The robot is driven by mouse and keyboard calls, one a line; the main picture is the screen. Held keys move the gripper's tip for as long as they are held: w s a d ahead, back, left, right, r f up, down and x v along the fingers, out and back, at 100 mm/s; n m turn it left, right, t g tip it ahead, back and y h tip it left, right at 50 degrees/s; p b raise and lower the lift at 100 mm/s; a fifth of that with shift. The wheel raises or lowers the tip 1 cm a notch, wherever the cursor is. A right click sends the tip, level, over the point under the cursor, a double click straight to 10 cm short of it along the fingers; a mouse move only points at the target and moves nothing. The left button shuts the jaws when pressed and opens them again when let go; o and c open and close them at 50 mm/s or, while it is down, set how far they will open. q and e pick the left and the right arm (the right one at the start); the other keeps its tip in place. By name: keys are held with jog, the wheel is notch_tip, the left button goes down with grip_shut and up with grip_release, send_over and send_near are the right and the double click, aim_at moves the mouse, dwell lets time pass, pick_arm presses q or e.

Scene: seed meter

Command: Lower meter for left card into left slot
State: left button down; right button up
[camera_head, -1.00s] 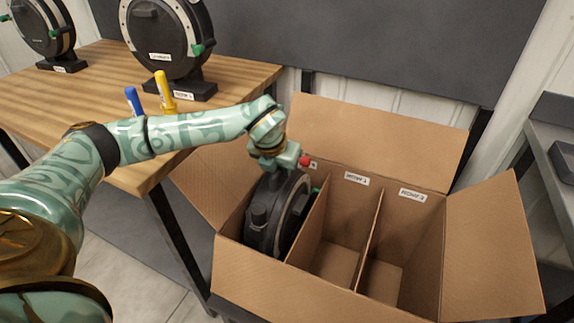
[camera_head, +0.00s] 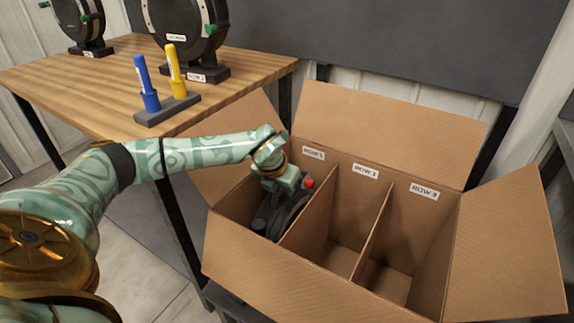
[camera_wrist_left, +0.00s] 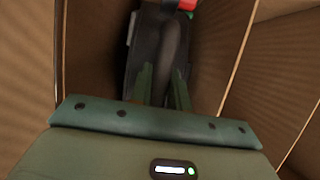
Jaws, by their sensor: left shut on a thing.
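The black round seed meter (camera_head: 268,222) is down inside the left slot of the cardboard box (camera_head: 330,287), largely below the rim. My left gripper (camera_head: 285,187) is shut on its top and reaches into the slot from above. In the left wrist view the fingers (camera_wrist_left: 164,88) close on the dark meter (camera_wrist_left: 160,50), which sits between the slot walls, with a red part at its far end. The meter's bottom is hidden. The left card (camera_head: 313,153) is on the back wall above this slot; its number is hard to read. My right gripper is not in view.
The middle and right slots are empty, under a ROW 1 card (camera_head: 365,171) and a ROW 3 card (camera_head: 424,191). A divider (camera_head: 318,215) stands close beside the meter. The wooden table (camera_head: 90,95) holds two more meters and a blue and a yellow marker in a stand (camera_head: 167,110).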

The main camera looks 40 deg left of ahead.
pick_arm(q)
jog(key=shift+f, duration=0.5)
dwell(0.8)
jog(key=c, duration=1.3)
grip_release()
jog(key=shift+o, duration=0.2)
jog(key=shift+s+f, duration=0.1)
jog(key=shift+f, duration=0.1)
notch_tip(320, 180, up, 4)
jog(key=shift+f+p, duration=0.1)
jog(key=shift+p, duration=1)
notch_tip(320, 180, up, 8)
jog(key=p, duration=0.5)
jog(key=shift+p, duration=0.3)
jog(key=shift+r, duration=0.25)
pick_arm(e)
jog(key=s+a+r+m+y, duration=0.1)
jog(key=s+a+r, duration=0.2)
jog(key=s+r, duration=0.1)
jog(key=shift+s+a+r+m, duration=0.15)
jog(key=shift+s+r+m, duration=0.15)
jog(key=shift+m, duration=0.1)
pick_arm(q)
jog(key=shift+f, duration=0.1)
